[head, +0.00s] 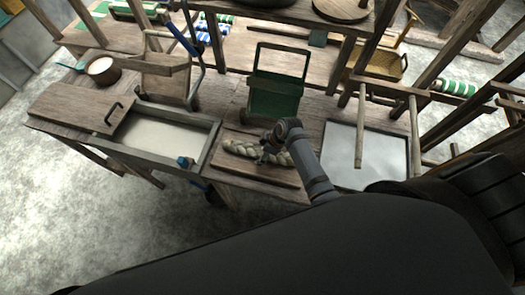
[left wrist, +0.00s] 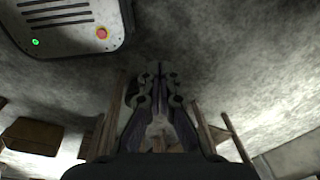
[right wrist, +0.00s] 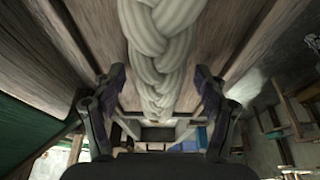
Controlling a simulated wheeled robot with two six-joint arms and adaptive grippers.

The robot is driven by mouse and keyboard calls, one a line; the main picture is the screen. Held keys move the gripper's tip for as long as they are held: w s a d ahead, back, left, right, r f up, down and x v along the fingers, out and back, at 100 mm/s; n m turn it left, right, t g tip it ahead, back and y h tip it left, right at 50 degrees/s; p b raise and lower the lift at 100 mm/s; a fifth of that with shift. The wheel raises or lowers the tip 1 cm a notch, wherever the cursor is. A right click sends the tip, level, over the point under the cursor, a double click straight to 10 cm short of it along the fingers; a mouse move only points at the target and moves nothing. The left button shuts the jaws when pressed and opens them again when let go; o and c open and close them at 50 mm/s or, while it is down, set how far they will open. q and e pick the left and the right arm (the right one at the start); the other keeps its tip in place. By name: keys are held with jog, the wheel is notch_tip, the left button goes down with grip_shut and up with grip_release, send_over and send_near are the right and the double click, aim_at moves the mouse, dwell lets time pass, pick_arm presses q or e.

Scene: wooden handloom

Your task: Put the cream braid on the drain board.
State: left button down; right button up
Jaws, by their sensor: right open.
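The cream braid (head: 240,149) lies along a wooden board (head: 262,177) between the trough and the grey tray in the head view; this looks like the drain board. My right gripper (head: 268,156) is over the right part of the braid and hides some of it. In the right wrist view the braid (right wrist: 162,45) runs between the spread fingers of my right gripper (right wrist: 160,100), which is open. My left gripper (left wrist: 160,92) shows only in the left wrist view, with its fingers close together and nothing visible between them, over bare floor.
A trough of pale liquid (head: 165,137) with a wooden lid (head: 80,105) stands left of the board. A grey tray (head: 378,160) lies to the right. A green-panelled frame (head: 273,105) stands behind the braid. Loom posts (head: 358,125) crowd the right side.

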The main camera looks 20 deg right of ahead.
jog(key=b+v, duration=0.1)
jog(key=v, duration=1)
jog(key=shift+s+d+r, duration=0.1)
jog(key=shift+d+r, duration=0.05)
jog(key=shift+r, duration=0.05)
pick_arm(q)
jog(key=shift+w+a+f, duration=0.1)
jog(key=shift+w+f, duration=0.4)
jog(key=shift+w, duration=0.15)
pick_arm(e)
jog(key=shift+s+r, duration=0.1)
jog(key=shift+r, duration=0.2)
